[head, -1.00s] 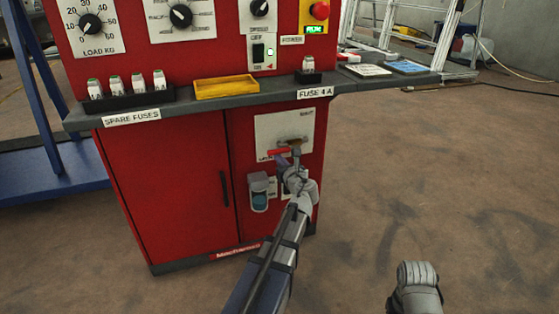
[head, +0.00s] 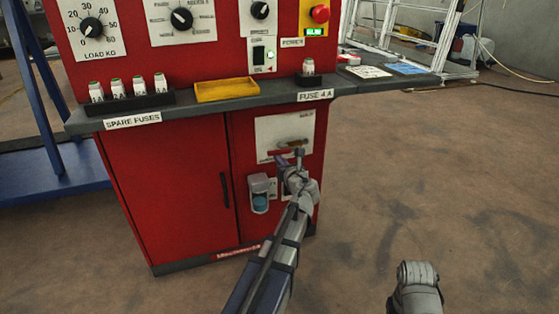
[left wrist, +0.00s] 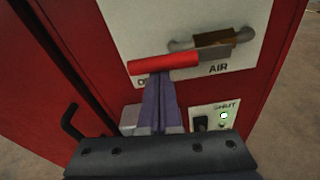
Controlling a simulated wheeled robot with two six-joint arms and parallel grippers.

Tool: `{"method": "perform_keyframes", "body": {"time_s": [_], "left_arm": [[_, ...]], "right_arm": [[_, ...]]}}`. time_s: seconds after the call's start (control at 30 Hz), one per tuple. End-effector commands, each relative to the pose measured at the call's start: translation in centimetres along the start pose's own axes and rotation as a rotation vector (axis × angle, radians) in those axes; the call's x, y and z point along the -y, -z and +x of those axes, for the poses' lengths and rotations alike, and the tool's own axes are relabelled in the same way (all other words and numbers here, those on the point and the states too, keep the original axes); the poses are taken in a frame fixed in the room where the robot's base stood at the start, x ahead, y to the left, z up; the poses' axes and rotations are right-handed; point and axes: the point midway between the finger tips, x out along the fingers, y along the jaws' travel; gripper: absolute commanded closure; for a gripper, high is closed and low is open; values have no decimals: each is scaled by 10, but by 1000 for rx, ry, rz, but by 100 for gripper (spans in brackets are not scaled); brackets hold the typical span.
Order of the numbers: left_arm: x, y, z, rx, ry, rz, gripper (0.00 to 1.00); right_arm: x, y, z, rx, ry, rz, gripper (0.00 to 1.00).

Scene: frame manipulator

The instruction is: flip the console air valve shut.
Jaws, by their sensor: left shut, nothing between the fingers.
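The air valve sits on a pale plate on the red console's lower front. Its brass body (left wrist: 213,38) and red lever (left wrist: 163,64) show in the left wrist view. The lever points left, nearly level, above a partly hidden label. In the head view the valve (head: 292,143) is small and its lever is mostly hidden. My left gripper (left wrist: 160,78) is shut and empty, its fingertips at the lever's lower edge; I cannot tell whether they touch. It also shows in the head view (head: 280,158). My right gripper is out of view.
A small plate marked SHUT (left wrist: 215,116) with a bright lamp is below the valve. A grey box with a blue-green front (head: 260,195) is left of my gripper. The counter ledge (head: 230,105) juts out above. Open floor (head: 440,180) lies to the right.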

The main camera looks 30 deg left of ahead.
Motion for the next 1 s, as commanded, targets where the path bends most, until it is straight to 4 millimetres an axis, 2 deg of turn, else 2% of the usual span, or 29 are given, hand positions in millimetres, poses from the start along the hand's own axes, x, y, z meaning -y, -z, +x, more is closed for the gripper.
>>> {"method": "perform_keyframes", "body": {"time_s": [0.27, 0.57, 0.87, 1.0], "left_arm": [[-2, -14, -2, 1, -20, 138, 100], [-2, -36, -4, 0, -58, 410, 100], [5, -55, -7, 4, -59, 417, 100], [10, -65, -8, 1, -78, 553, 100]], "right_arm": [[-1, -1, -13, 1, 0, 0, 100], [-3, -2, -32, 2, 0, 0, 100], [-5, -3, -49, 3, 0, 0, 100], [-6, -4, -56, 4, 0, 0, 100]]}}
